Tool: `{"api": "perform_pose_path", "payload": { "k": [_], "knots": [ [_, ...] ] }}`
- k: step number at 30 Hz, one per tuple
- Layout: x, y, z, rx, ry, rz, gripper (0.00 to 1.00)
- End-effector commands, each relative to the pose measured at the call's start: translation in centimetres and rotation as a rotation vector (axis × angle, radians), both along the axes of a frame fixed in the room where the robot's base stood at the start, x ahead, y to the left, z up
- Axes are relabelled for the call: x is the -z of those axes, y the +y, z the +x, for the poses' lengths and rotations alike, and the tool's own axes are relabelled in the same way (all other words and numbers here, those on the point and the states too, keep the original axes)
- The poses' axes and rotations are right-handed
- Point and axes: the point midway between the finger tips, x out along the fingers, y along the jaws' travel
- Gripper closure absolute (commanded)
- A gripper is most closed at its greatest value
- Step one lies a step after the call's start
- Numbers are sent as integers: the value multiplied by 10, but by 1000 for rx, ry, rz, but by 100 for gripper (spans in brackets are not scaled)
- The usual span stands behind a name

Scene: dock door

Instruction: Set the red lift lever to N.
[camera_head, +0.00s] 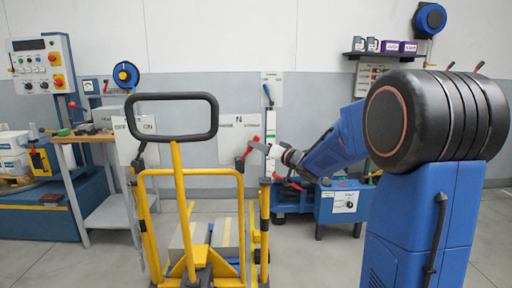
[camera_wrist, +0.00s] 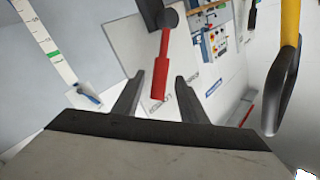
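My gripper (camera_wrist: 160,80) is open, one finger on each side of the handle, with gaps on both sides. In the head view my gripper (camera_head: 259,147) is at the lever from the right. The plate's lettering in the wrist view is partly hidden by my fingers.
A yellow pallet truck with a black loop handle (camera_head: 172,97) stands in front of the plate. Its handle (camera_wrist: 286,85) also shows at the right of the wrist view. A blue machine (camera_head: 343,203) stands behind my arm. A workbench (camera_head: 83,139) is at the left.

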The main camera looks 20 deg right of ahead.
Motion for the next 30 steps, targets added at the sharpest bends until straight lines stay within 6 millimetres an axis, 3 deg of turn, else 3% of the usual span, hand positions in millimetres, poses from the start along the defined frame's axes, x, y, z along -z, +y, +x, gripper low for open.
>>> {"api": "perform_pose_path", "payload": {
  "k": [6,16,17,21,22,30],
  "knots": [
    [0,7,17,0,-1,0,61],
    [0,8,20,0,-1,0,61],
    [0,8,20,0,-1,0,64],
    [0,8,20,0,-1,0,97],
    [0,8,20,0,-1,0,100],
    [-2,9,20,0,3,-14,100]
  ]
}}
